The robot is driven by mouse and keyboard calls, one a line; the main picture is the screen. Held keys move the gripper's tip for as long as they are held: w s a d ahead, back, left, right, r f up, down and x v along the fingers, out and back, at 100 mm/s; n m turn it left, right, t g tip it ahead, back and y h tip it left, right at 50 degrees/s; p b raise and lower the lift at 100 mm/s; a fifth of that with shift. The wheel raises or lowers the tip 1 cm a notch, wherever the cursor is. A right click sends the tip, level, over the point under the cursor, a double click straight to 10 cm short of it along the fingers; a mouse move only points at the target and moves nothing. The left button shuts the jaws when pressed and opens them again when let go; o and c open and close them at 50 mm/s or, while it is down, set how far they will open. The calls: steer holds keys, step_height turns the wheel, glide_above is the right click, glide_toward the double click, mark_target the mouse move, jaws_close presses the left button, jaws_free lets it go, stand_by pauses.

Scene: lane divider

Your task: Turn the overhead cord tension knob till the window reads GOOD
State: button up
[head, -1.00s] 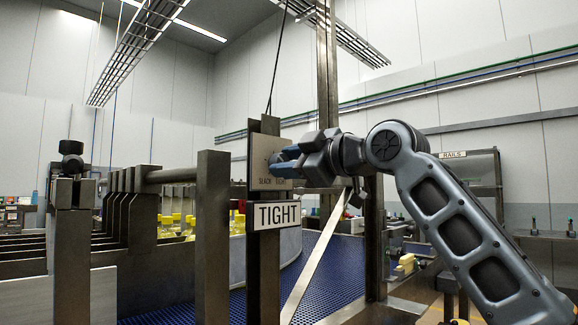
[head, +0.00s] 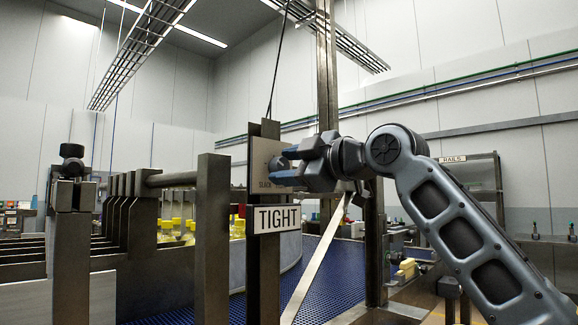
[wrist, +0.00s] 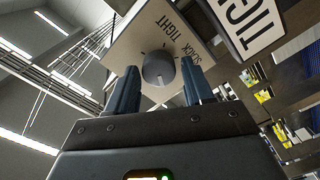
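The tension knob (wrist: 158,69) is a round dark grey knob on a pale dial plate (wrist: 140,38) marked SLACK and TIGHT. My gripper (head: 284,165) is in front of the plate. In the wrist view its two blue fingers stand apart on either side of the knob, with visible gaps.
A thin cord (head: 277,65) runs up from the post top. A steel post (head: 212,235) stands left of the window. A blue conveyor belt (head: 335,265) lies behind, with yellow-topped bottles (head: 178,228) at left. A slanted metal strip (head: 317,260) crosses below my gripper.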

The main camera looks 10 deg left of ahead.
steer(key=shift+o, duration=1)
steer(key=b+v, duration=0.1)
steer(key=v, duration=0.6)
steer(key=shift+s+d, duration=0.25)
steer(key=shift+d, duration=0.1)
